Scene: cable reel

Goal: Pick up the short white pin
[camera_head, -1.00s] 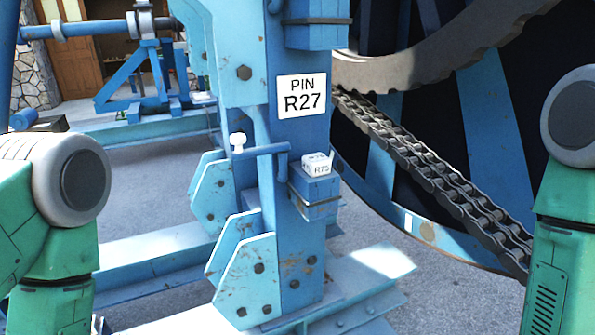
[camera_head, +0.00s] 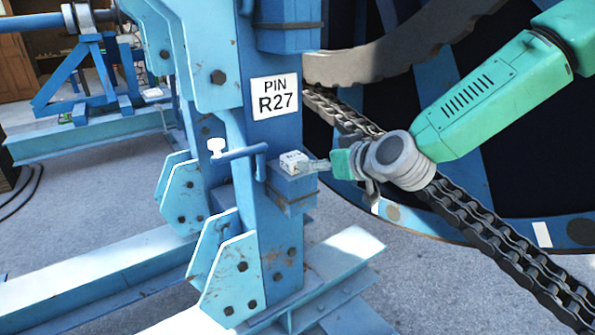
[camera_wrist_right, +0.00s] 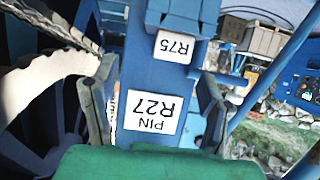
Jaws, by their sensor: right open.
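My right gripper (camera_head: 322,166) comes in from the right, beside a small white block (camera_head: 293,161) marked R75 on a blue bracket. It is apart from the white pin, with the post's front between them. In the right wrist view, its two fingers (camera_wrist_right: 157,75) are spread with nothing gripped between them; the pin cannot be made out there. My left gripper is out of view.
The blue post carries a PIN R27 sign (camera_head: 275,96), also seen upside down in the wrist view (camera_wrist_right: 151,108). A heavy chain (camera_head: 465,215) and large reel stand to the right. Hinged blue plates (camera_head: 228,275) jut out below the bar.

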